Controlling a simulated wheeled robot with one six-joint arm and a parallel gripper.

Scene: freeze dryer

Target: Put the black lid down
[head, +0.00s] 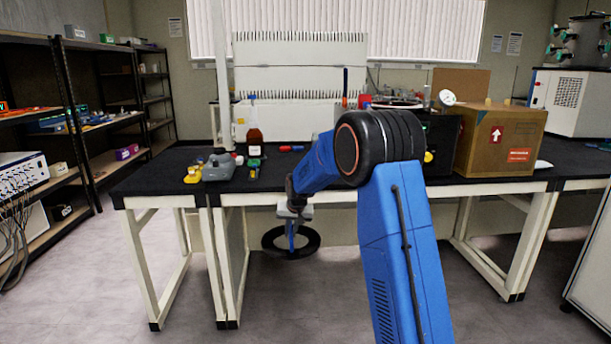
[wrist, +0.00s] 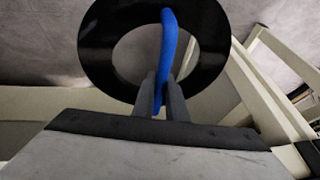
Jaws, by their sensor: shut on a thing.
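The black lid (head: 275,248) is a flat black ring with an open middle and a blue handle (wrist: 168,45) across it. In the head view it hangs below the table top, in front of the table's legs. In the wrist view the black lid (wrist: 100,45) fills the upper middle, with floor visible through its opening. My gripper (wrist: 163,98) is shut on the blue handle.
The black-topped table (head: 330,178) stands behind the lid. A grey device (head: 218,168), a brown bottle (head: 254,135) and a cardboard box (head: 497,140) stand on it. Shelves (head: 115,125) are at the left. Floor (head: 110,270) is free at the front left.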

